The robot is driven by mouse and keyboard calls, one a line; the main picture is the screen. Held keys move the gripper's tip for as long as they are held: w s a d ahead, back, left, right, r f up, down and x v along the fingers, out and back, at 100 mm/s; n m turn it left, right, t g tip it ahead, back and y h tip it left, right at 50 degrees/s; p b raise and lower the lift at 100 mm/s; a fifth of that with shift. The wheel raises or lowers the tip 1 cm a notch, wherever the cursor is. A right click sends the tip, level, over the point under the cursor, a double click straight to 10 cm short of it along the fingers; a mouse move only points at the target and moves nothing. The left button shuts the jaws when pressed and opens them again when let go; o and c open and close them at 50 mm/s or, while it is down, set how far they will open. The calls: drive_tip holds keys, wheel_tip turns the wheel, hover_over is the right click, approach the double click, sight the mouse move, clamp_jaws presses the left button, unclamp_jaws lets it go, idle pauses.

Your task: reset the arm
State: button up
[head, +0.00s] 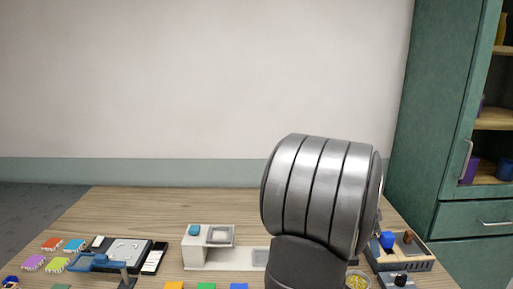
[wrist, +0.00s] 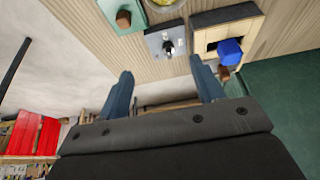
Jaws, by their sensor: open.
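My gripper (wrist: 165,82) shows in the wrist view as two blue-grey fingers spread wide apart with nothing between them. It is open and empty. Beyond the fingertips lie a box with a blue knob, the wooden table and a small grey device. In the head view my silver and dark arm link stands up at the right of the table, and my gripper does not show there. No glass rod can be made out in either view.
The wooden table (head: 140,205) carries a white stand (head: 195,256), a black tray (head: 125,250) with a blue tool (head: 97,262), coloured blocks at the left, and a box (head: 414,264) with blue and brown knobs at the right. A green cabinet (head: 433,110) stands right. The table's back is clear.

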drive_tip(key=s+a, duration=0.1)
drive_tip(key=a+f, duration=0.1)
drive_tip(key=a, duration=0.1)
drive_tip(key=s+a, duration=0.1)
drive_tip(key=shift+s+a+f, duration=0.2)
drive_tip(key=shift+s+a, duration=0.05)
drive_tip(key=shift+s, duration=0.1)
idle(2.5)
